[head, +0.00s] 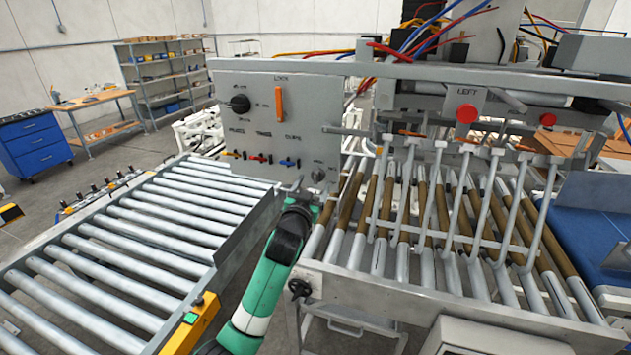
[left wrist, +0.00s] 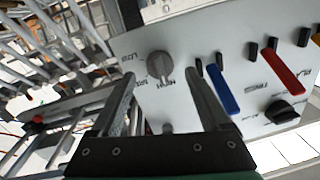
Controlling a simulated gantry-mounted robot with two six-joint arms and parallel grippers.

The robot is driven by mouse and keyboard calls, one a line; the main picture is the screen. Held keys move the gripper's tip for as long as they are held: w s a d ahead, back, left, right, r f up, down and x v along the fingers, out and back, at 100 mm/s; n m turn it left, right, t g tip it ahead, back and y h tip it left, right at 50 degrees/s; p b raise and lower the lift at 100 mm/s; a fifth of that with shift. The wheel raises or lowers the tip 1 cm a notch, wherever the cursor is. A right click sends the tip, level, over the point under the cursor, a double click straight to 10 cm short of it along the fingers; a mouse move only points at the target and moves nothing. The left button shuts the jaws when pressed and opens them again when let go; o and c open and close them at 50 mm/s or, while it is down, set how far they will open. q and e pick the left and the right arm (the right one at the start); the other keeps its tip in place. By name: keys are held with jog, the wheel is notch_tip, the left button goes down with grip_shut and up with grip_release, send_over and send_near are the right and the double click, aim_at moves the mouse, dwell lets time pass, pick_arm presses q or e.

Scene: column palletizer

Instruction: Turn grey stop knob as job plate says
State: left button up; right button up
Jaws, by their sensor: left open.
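The grey stop knob (head: 318,175) is at the lower right corner of the pale grey control panel (head: 262,128). In the left wrist view the round grey knob (left wrist: 160,65) shows between and just beyond my fingertips, with small lettering around it too blurred to read. My left gripper (head: 302,190) is in front of that corner of the panel. It is open, its two fingers (left wrist: 163,82) apart on either side of the knob; I cannot tell whether they touch it. A plate reading LEFT (head: 468,92) is on the machine to the right. My right gripper is out of view.
The panel also has a black knob (head: 240,103), an orange lever (head: 279,103) and small yellow, red and blue levers (head: 289,162). In the left wrist view the blue lever (left wrist: 222,90) is close to my right-hand finger. Roller conveyor (head: 150,240) left; roller bed with upright bars right.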

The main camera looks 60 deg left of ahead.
aim_at(317, 176)
pick_arm(q)
jog(key=shift+x, duration=1.45)
grip_shut()
